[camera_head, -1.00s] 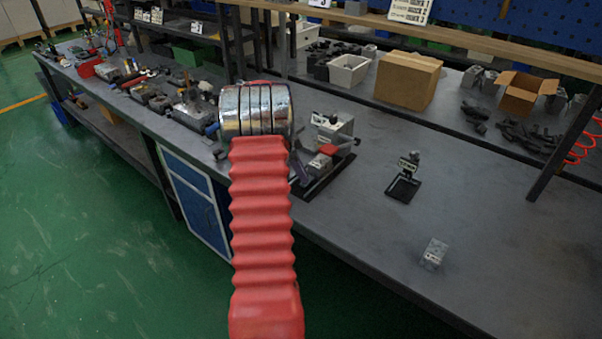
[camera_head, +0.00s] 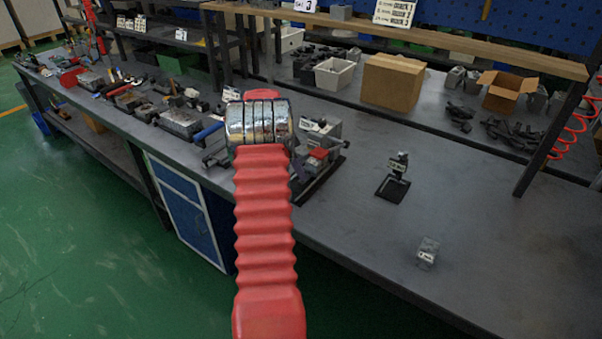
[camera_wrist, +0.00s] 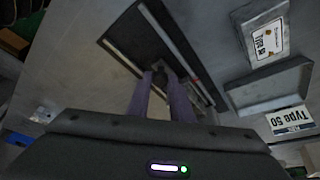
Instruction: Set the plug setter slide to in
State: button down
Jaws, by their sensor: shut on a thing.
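The plug setter (camera_head: 322,183), with a black base, a grey body and a small red part, stands near the bench's front edge in the head view. My red arm hides its left part. In the wrist view its dark base with a light rail (camera_wrist: 128,53) lies ahead of my gripper (camera_wrist: 161,82). My gripper's purple fingers are shut on a small dark piece (camera_wrist: 160,68), which looks like the slide's handle. The fingers hide most of it. I cannot read the slide's position along the rail.
Grey blocks labelled Type 50 (camera_wrist: 290,119) stand right of the fingers in the wrist view. A small black stand (camera_head: 393,187) and a grey block (camera_head: 428,252) sit farther right on the bench. The bench between them is clear. Tools crowd the left.

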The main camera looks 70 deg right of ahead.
jog(key=shift+d+r, duration=0.1)
jog(key=shift+d, duration=0.2)
jog(key=c, duration=1.9)
grip_release()
jog(key=o, duration=0.3)
jog(key=shift+a, duration=0.1)
jog(key=v, duration=1.3)
jog(key=shift+w+a+r, duration=0.1)
jog(key=shift+a+r, duration=0.05)
jog(key=shift+r, duration=0.05)
